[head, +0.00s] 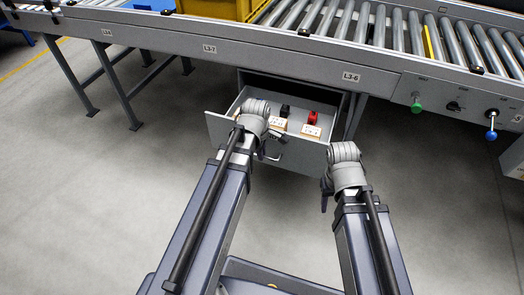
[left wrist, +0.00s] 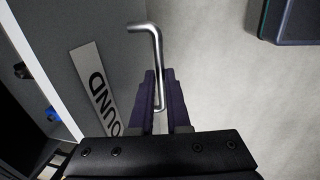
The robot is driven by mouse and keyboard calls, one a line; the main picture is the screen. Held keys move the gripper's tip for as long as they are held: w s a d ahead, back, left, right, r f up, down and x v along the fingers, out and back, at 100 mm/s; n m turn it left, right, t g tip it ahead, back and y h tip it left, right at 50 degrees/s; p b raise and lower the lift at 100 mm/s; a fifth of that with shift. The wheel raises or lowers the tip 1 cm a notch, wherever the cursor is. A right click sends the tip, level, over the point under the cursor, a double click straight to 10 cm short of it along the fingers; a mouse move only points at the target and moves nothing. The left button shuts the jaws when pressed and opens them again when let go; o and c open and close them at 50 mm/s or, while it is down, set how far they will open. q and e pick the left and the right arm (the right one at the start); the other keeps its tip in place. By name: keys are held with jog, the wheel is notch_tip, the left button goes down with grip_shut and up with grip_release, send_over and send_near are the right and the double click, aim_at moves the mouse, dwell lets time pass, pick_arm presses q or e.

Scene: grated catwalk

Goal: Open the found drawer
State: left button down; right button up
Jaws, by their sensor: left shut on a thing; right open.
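The grey drawer (head: 303,160) stands pulled out under the conveyor, with its inside showing. Its front also shows in the left wrist view (left wrist: 75,25), with a white label (left wrist: 100,90) on which "OUND" can be read. My left gripper (left wrist: 156,95) is shut on the bent metal drawer handle (left wrist: 146,28), with one finger on each side of it. In the head view my left wrist covers part of the drawer front. My right gripper (head: 326,192) is open and empty, just right of the drawer front; its fingers are mostly hidden by the wrist.
In the drawer lie a red item (head: 312,118), a black item (head: 285,111) and pale boxes (head: 311,131). The roller conveyor (head: 300,50) runs above, with a yellow crate (head: 215,8) on it. The floor around is clear.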

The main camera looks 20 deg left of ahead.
pick_arm(q)
jog(key=shift+s, duration=0.2)
jog(key=c, duration=1.2)
grip_release()
jog(key=shift+o, duration=0.2)
jog(key=shift+r, duration=0.1)
notch_tip(320, 180, up, 8)
jog(key=s+p, duration=0.1)
jog(key=p, duration=0.6)
jog(key=shift+s+f+p, duration=0.2)
jog(key=shift+s+p, duration=0.05)
jog(key=shift+p, duration=0.1)
